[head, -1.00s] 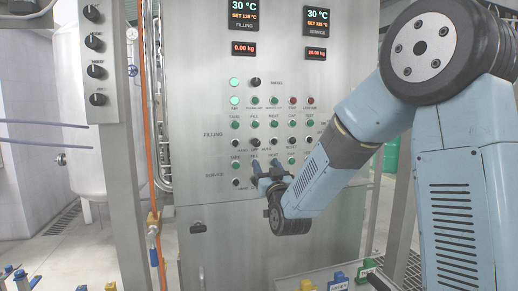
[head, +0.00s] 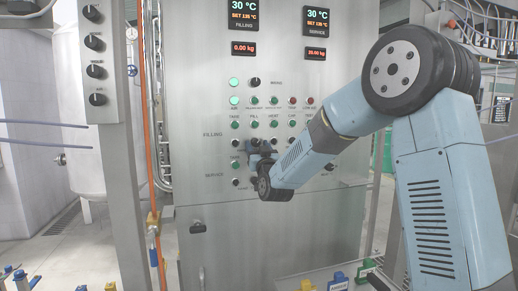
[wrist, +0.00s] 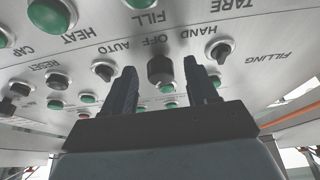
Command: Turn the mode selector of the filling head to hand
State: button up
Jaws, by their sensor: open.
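The mode selector (wrist: 160,72) is a black knob under the labels HAND, OFF and AUTO, which appear upside down in the wrist view. The knob lies between the two dark fingers of my gripper (wrist: 159,66), with visible space on both sides. The fingers are open and neither appears closed on it. Which label the knob points to is too unclear to tell. In the head view my gripper (head: 259,150) is at the FILLING row of the steel cabinet (head: 205,90) and covers the selector there.
Black knobs and green buttons crowd around, including a TARE-side knob (wrist: 219,49) beside one finger and another knob (wrist: 104,70) beyond the other. A RESET knob (wrist: 57,81) lies farther left. A steel post (head: 118,150) stands left.

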jog(key=c, duration=1)
jog(key=shift+c, duration=0.2)
